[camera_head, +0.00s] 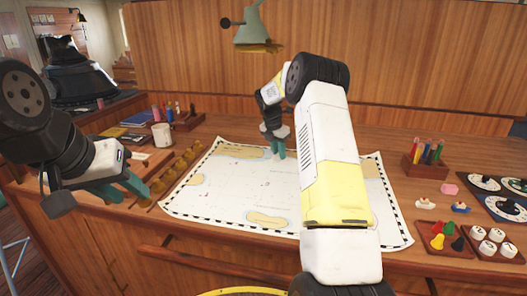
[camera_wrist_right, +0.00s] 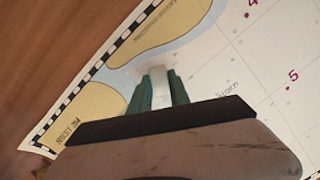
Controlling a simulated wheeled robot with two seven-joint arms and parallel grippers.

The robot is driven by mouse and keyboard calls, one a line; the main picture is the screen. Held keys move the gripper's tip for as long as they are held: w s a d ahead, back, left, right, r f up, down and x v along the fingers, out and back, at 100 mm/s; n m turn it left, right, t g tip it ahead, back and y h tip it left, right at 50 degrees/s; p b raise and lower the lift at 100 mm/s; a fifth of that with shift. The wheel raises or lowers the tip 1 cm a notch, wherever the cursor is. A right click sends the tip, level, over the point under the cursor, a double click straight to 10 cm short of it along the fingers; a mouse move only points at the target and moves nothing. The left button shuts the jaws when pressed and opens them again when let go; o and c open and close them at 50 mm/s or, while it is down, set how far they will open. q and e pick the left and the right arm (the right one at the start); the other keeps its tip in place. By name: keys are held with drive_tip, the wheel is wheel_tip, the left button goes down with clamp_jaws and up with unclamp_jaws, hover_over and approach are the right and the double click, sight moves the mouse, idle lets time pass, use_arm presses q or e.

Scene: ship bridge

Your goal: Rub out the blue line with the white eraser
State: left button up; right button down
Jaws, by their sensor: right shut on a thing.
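A white chart (camera_head: 215,190) with tan land patches and a checkered border lies flat on the wooden desk. My right gripper (camera_head: 275,150) is over the far part of the chart, shut on the white eraser (camera_wrist_right: 158,82), which shows between its green fingers in the right wrist view. The eraser is at or just above the chart by a tan land patch; I cannot tell if it touches. I cannot make out the blue line; my right arm covers part of the chart. My left gripper (camera_head: 130,190) looks open and empty, left of the chart.
A pen holder (camera_head: 425,165), a pink block (camera_head: 450,189), small boats, a tray of coloured pieces (camera_head: 440,238) and round dials stand to the right. A white mug (camera_head: 162,134) and books stand at the left. A lamp (camera_head: 253,28) hangs behind.

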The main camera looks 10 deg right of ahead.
sight(295, 160)
drive_tip(key=shift+s+d, duration=0.1)
drive_tip(key=shift+d, duration=0.25)
drive_tip(key=shift+s+d, duration=0.15)
drive_tip(key=shift+d, duration=0.5)
drive_tip(key=shift+s+d, duration=0.15)
drive_tip(key=shift+d, duration=0.45)
drive_tip(key=shift+d, duration=0.15)
drive_tip(key=shift+s+d, duration=0.15)
drive_tip(key=shift+d, duration=0.4)
drive_tip(key=shift+s+d, duration=0.15)
drive_tip(key=shift+d, duration=0.4)
drive_tip(key=shift+s+d, duration=0.15)
drive_tip(key=shift+d, duration=0.45)
drive_tip(key=shift+s+d, duration=0.15)
drive_tip(key=shift+d, duration=0.45)
